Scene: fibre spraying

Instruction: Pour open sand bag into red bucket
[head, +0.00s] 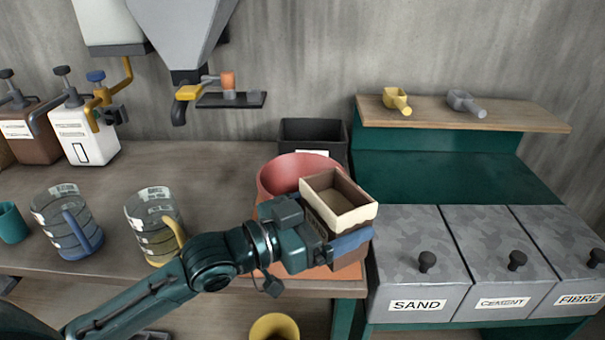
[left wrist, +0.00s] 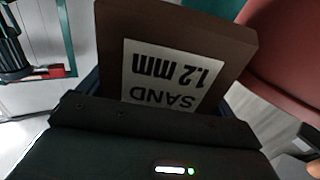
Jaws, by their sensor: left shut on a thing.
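The open sand bag (head: 340,196) is brown with a cream top edge and an open top. My left gripper (head: 340,245) is shut on it and holds it nearly upright, slightly tilted, in front of the red bucket (head: 292,172). The bag hides part of the bucket's right side. In the left wrist view the bag (left wrist: 230,40) shows a white label reading SAND 1.2 mm, upside down. The red bucket (left wrist: 285,50) shows at the right of that view, close beside the bag. My right gripper is not in view.
A black bin (head: 313,132) stands behind the bucket. Two measuring jugs (head: 68,220) stand at left on the bench (head: 215,165). Grey lidded bins marked SAND (head: 415,250), CEMENT (head: 500,255) and FIBRE are at right. A shelf (head: 500,120) holds two scoops. A yellow container (head: 274,327) is below the bench.

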